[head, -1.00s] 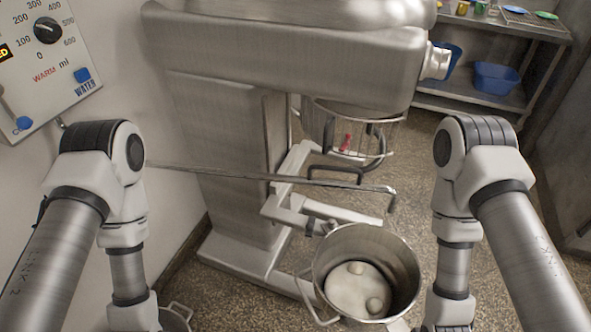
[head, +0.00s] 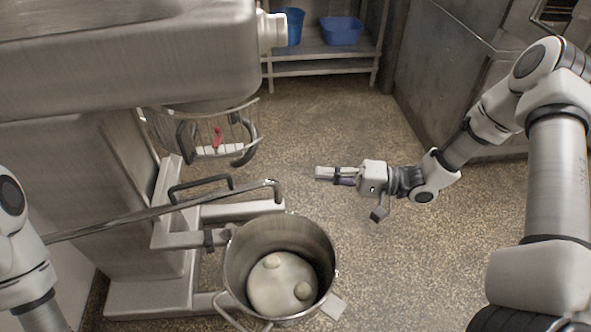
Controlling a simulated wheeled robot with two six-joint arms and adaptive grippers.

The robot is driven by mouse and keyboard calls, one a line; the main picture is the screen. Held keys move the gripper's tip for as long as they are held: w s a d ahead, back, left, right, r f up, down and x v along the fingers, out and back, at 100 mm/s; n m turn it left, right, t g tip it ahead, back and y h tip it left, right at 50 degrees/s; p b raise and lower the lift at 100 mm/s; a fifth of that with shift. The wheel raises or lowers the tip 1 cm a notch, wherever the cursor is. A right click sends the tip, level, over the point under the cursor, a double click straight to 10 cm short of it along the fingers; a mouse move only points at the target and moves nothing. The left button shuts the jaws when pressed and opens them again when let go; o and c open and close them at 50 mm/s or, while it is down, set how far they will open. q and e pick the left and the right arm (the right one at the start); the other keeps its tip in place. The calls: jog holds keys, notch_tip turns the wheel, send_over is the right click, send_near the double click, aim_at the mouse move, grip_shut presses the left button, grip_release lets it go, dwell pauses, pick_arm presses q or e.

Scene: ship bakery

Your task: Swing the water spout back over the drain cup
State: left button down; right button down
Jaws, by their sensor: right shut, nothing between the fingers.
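The water spout (head: 165,210) is a thin metal pipe that comes in from the left. Its bent tip (head: 273,187) hangs above the back rim of the steel mixing bowl (head: 330,258). The drain cup is not in view. My right gripper (head: 320,173) is shut and empty, pointing left, to the right of the spout tip and apart from it. My left arm shows only at the lower left edge and its gripper is out of view.
The big mixer (head: 115,60) with its wire guard (head: 245,125) fills the left. The bowl holds pale dough with lumps. A metal shelf (head: 320,68) with a blue tub (head: 342,30) and blue bucket (head: 290,26) stands at the back. The floor at centre right is clear.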

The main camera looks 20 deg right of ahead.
jog(key=w+a+r+p, duration=0.1)
jog(key=a+p, duration=0.1)
jog(key=a, duration=0.7)
jog(key=shift+w+r+t, duration=0.2)
jog(key=shift+w+t, duration=0.1)
jog(key=shift+t, duration=0.1)
